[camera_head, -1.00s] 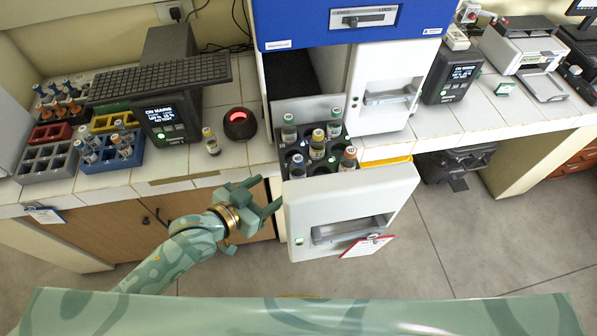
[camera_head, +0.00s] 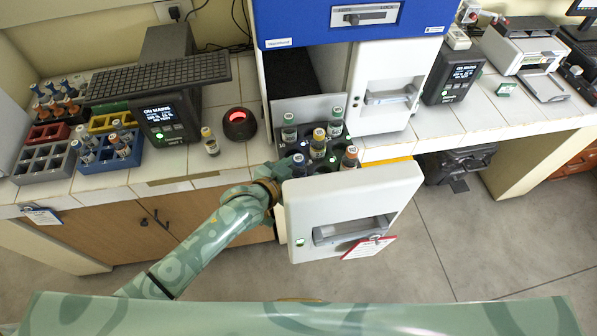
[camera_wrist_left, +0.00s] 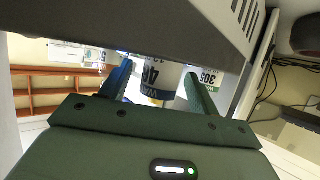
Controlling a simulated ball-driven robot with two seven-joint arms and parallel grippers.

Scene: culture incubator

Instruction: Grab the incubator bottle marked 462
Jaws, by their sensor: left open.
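Another bottle labelled "305" (camera_wrist_left: 208,76) is just beyond the right finger. In the head view, my left gripper (camera_head: 282,172) reaches in at the left side of the pulled-out incubator drawer (camera_head: 350,195), by the near-left bottle (camera_head: 298,163). I cannot tell from the head view which bottle is marked 462. My right gripper is not in view.
Other drawer bottles stand close by: back left (camera_head: 289,130), back right (camera_head: 335,124), middle (camera_head: 319,145) and near right (camera_head: 349,158). A loose bottle (camera_head: 210,142) and a red-lit round device (camera_head: 238,124) sit on the counter. The drawer's front wall is near the gripper.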

